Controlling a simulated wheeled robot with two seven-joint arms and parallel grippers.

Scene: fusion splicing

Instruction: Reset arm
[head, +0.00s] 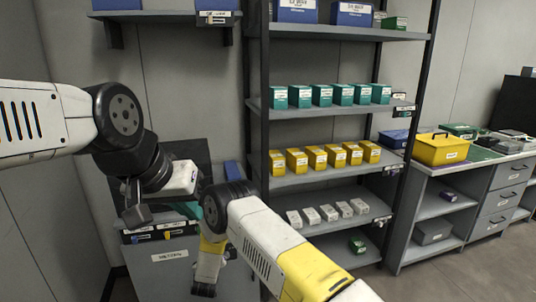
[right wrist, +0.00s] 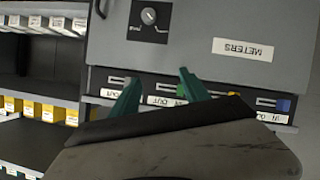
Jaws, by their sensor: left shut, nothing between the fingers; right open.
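My left arm comes in from the left and bends down at its black joint. My left gripper (head: 187,205) is over the meters cabinet and is shut, with nothing seen held; its fingertips are small and hard to make out. My right arm reaches in from the lower right and bends down in front of the cabinet. In the right wrist view, my right gripper (right wrist: 160,90) has its two green fingers apart and empty, facing the cabinet front. Its fingertips cannot be made out in the head view.
The grey cabinet labelled METERS (head: 170,255) has a row of labelled slots. Right of it, a shelf rack holds green boxes (head: 322,95), yellow boxes (head: 317,158) and small white boxes (head: 328,213). A yellow case (head: 441,149) stands on the bench at right. The floor at lower right is clear.

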